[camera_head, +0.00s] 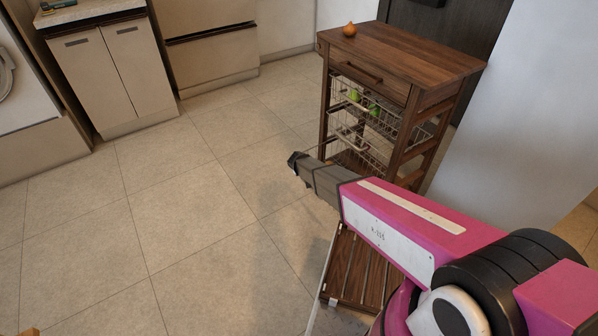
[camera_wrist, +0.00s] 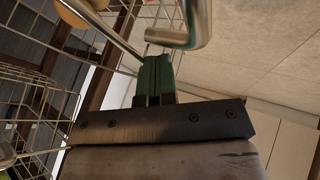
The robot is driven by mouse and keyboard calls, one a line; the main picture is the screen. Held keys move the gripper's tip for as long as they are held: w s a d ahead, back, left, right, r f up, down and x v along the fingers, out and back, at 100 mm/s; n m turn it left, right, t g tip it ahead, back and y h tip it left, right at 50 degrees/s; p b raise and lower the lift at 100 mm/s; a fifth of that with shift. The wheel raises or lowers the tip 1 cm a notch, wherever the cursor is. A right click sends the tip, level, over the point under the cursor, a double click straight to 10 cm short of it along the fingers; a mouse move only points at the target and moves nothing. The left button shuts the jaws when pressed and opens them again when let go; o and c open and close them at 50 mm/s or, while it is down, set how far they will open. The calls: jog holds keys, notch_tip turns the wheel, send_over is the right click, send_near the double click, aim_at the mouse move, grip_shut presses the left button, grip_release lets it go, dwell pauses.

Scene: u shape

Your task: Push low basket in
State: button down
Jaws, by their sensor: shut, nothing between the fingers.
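The low wire basket (camera_head: 372,152) hangs in the dark wooden cart, below the upper wire basket (camera_head: 368,97) that holds green items. Part of the low basket is hidden behind the cart's front leg and my arm. My gripper (camera_head: 294,160) is low, to the left of the cart's front. In the wrist view its green fingers (camera_wrist: 154,76) are shut together, with nothing between them. A bent metal handle bar (camera_wrist: 185,32) is just beyond the fingertips; I cannot tell whether they touch. Wire mesh (camera_wrist: 38,100) fills the left of that view.
An orange onion-like item (camera_head: 349,30) sits on the cart top (camera_head: 405,48). A slatted wooden piece (camera_head: 352,268) is low beneath my arm. Beige cabinets (camera_head: 105,75) stand at the back left. The tiled floor (camera_head: 170,210) left of my gripper is clear. A white wall (camera_head: 520,130) is at right.

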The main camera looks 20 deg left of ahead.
jog(key=w+d, duration=0.3)
jog(key=w, duration=0.1)
jog(key=w+d, duration=0.3)
jog(key=w, duration=0.1)
jog(key=w+d, duration=0.3)
jog(key=w, duration=0.1)
jog(key=shift+d, duration=0.1)
jog(key=shift+s, duration=0.1)
